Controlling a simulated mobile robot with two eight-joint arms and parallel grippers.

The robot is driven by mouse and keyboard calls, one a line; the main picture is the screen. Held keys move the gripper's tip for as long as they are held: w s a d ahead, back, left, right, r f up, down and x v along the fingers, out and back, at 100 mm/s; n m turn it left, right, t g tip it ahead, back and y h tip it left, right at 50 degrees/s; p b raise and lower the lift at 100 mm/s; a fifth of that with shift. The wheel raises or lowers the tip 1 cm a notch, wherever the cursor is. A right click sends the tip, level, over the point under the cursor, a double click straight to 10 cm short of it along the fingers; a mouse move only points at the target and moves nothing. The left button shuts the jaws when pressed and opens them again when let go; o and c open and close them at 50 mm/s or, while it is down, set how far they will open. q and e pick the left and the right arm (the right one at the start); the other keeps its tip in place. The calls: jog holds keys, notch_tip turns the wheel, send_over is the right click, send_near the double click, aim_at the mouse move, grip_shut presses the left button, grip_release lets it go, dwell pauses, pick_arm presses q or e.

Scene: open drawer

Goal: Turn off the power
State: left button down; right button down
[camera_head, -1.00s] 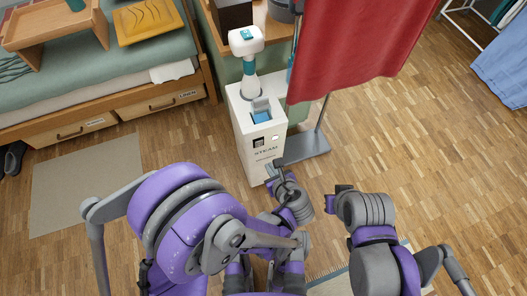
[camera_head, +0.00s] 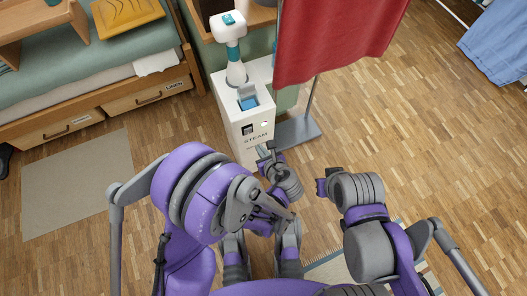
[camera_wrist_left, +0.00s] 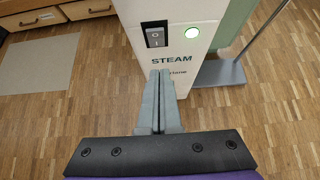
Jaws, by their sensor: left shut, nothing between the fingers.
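A white steam unit (camera_head: 243,108) stands upright on the floor, with "STEAM" lettering on its front. A black rocker switch (camera_wrist_left: 154,34) with O above I sits on its front face, and it also shows small in the head view (camera_head: 247,129). In the head view, the left gripper (camera_head: 267,150) is near the unit's lower front. My right gripper (camera_head: 322,186) hangs to the right, away from the unit; its fingers are unclear.
A red curtain (camera_head: 335,40) hangs from a stand with a grey base (camera_head: 298,133) right beside the unit. A bed with wooden drawers (camera_head: 148,94) and a beige mat (camera_head: 75,180) are to the left. The wooden floor (camera_head: 410,130) at right is clear.

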aim_at(249, 130)
pick_arm(q)
jog(key=w, duration=0.2)
jog(key=w+a+f, duration=0.1)
jog(key=w, duration=0.1)
jog(key=w+a+f, duration=0.1)
jog(key=w, duration=0.1)
jog(key=shift+w+f+b, duration=0.15)
jog(key=shift+f+b, duration=0.05)
jog(key=shift+b, duration=0.2)
jog(key=shift+w+a+r, duration=0.1)
jog(key=shift+w+a, duration=0.05)
jog(key=shift+w, duration=0.3)
jog(key=shift+w+a, duration=0.1)
jog(key=shift+w, duration=0.2)
jog(key=shift+r, duration=0.2)
jog(key=shift+r+p, duration=0.3)
jog(key=shift+r, duration=0.4)
jog(key=shift+s, duration=0.1)
